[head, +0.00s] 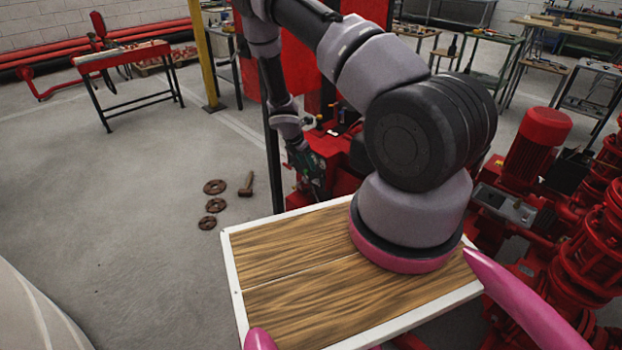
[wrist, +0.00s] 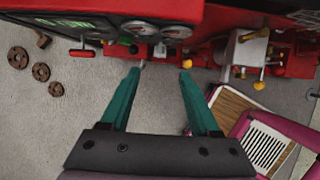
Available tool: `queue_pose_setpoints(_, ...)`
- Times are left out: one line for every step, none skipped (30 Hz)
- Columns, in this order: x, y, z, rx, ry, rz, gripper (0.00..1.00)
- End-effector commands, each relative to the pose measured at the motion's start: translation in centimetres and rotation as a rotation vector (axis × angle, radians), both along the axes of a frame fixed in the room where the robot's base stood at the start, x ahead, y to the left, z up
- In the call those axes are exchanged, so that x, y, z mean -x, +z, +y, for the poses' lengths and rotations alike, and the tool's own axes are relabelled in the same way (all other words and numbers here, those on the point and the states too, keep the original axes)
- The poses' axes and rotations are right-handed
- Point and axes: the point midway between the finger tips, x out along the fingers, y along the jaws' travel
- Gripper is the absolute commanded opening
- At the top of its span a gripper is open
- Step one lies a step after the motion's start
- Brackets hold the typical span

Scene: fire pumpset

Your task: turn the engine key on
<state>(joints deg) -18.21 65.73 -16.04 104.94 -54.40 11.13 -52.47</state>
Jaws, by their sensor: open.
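A red control panel (wrist: 95,15) crosses the top of the wrist view, with a green-lit display (wrist: 60,21) and round gauges (wrist: 138,27). A small pale part (wrist: 160,50) sits below the gauges, between my fingertips in the picture; it may be the engine key, but it is too small to tell. My gripper (wrist: 160,72) is open and empty, its two teal fingers pointing at the panel's lower edge.
A white-edged wooden top (head: 290,260) lies in front. Rusty discs (head: 214,187) and a hammer (head: 246,185) lie on the floor at left. Red pumps and pipes (head: 530,145) crowd the right. A red handle (wrist: 82,52) and yellow-knobbed valves (wrist: 258,85) jut near my fingers.

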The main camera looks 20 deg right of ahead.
Motion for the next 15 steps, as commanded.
queue_pose_setpoints(-0.1, -0.6, -0.3, 0.000, 0.000, 0.001, 0.62)
queue_pose_setpoints(-0.1, -1.0, -0.4, 0.001, -0.002, 0.001, 0.62)
queue_pose_setpoints(-0.1, -1.6, -0.6, 0.001, -0.002, 0.001, 0.62)
queue_pose_setpoints(-0.2, -2.1, -0.9, 0.001, -0.003, 0.002, 0.62)
queue_pose_setpoints(-0.3, -2.6, -1.1, 0.001, -0.003, 0.002, 0.62)
queue_pose_setpoints(-0.4, -3.3, -1.4, 0.001, -0.003, 0.002, 0.62)
queue_pose_setpoints(-0.5, -3.9, -1.6, 0.001, -0.003, 0.002, 0.62)
queue_pose_setpoints(-0.6, -4.4, -1.8, 0.000, -0.003, 0.001, 0.62)
queue_pose_setpoints(-0.7, -5.2, -2.1, 0.001, -0.003, 0.002, 0.62)
queue_pose_setpoints(-0.8, -5.6, -2.3, 0.001, -0.004, 0.000, 0.62)
queue_pose_setpoints(-0.9, -6.2, -2.5, 0.001, -0.005, 0.001, 0.62)
queue_pose_setpoints(-1.0, -6.8, -2.7, 0.000, -0.004, 0.000, 0.62)
queue_pose_setpoints(-1.0, -7.2, -2.8, 0.000, -0.005, 0.000, 0.62)
queue_pose_setpoints(-1.1, -7.6, -3.0, 0.000, -0.005, 0.000, 0.62)
queue_pose_setpoints(-1.2, -8.0, -3.2, -0.001, -0.006, -0.001, 0.62)
